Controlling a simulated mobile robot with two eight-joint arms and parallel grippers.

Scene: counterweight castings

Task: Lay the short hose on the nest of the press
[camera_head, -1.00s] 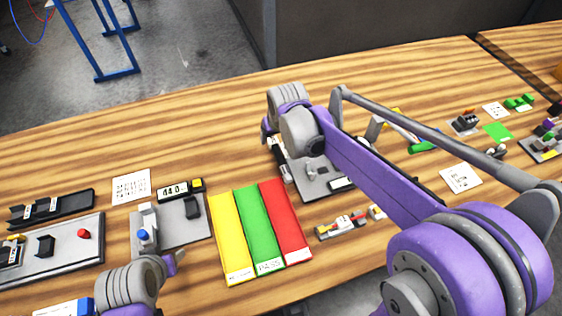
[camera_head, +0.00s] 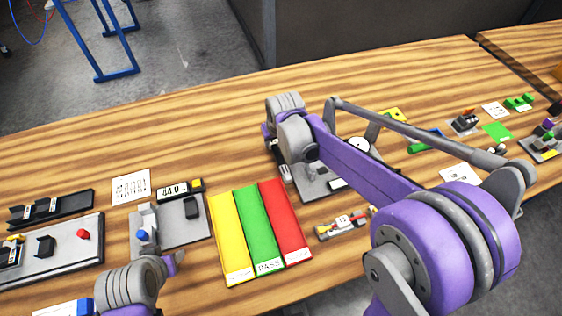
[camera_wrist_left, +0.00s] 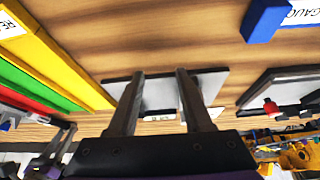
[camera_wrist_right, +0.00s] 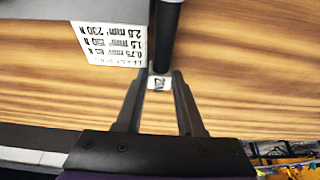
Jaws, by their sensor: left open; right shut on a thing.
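My right gripper (camera_wrist_right: 158,92) is shut on a small piece with a white marked face (camera_wrist_right: 158,83). A dark cylinder (camera_wrist_right: 168,35) runs away beyond that piece; I cannot tell whether the two are one thing, or whether this is the short hose. In the head view my right gripper (camera_head: 268,140) is over the left end of a grey-based fixture (camera_head: 315,187) with a white dial (camera_head: 358,146). My right arm hides part of it. I cannot tell for sure which fixture is the press. My left gripper (camera_wrist_left: 155,85) is open and empty over a grey plate (camera_wrist_left: 210,85).
Yellow (camera_head: 228,235), green (camera_head: 258,230) and red (camera_head: 286,222) strips lie mid-table. Left of them stand a fixture with a blue knob (camera_head: 143,236) and a 44.0 display (camera_head: 173,191), and a red-button fixture (camera_head: 83,234). The back of the table is mostly bare wood.

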